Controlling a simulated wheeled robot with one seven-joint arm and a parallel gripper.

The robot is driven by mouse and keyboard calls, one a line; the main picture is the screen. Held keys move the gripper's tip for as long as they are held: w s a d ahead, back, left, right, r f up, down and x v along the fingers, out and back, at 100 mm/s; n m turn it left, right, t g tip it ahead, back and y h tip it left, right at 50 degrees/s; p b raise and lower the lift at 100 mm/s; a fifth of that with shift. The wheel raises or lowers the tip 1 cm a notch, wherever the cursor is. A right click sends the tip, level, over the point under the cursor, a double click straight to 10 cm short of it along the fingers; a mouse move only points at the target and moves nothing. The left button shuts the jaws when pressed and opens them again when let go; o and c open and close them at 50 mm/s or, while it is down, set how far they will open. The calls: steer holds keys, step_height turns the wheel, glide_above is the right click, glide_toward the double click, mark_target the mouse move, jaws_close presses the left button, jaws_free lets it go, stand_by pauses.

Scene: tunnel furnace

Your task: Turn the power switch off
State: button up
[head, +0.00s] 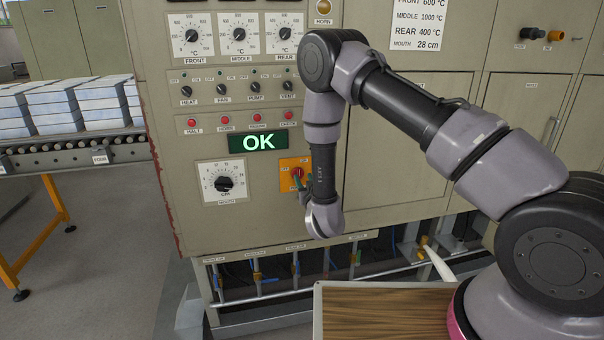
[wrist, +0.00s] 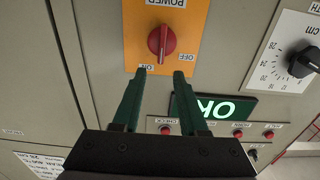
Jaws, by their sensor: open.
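The power switch is a red knob (wrist: 161,41) on an orange plate (wrist: 133,30) labelled POWER, seen upside down in the wrist view. Its handle stands about vertical there, toward the ON label; OFF is at its right. In the head view the orange plate (head: 286,163) is on the cabinet front, right of the dial, with the red knob (head: 297,172) partly covered by my gripper. My gripper (wrist: 160,72) is open, with two green fingers spread. In the wrist view the fingertips lie just below the knob, one to each side, and nothing is between them.
A green OK display (head: 258,142) and the cm dial (head: 223,184) are close by on the panel. Red buttons (head: 225,121) and small black knobs (head: 221,89) are above. A wooden-topped surface (head: 385,312) stands below my arm. A conveyor with stacked blocks (head: 70,103) is at left.

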mark_target(299, 170)
steer(key=x, duration=0.5)
steer(key=shift+w+a, duration=0.1)
steer(key=shift+w, duration=0.1)
jaws_close()
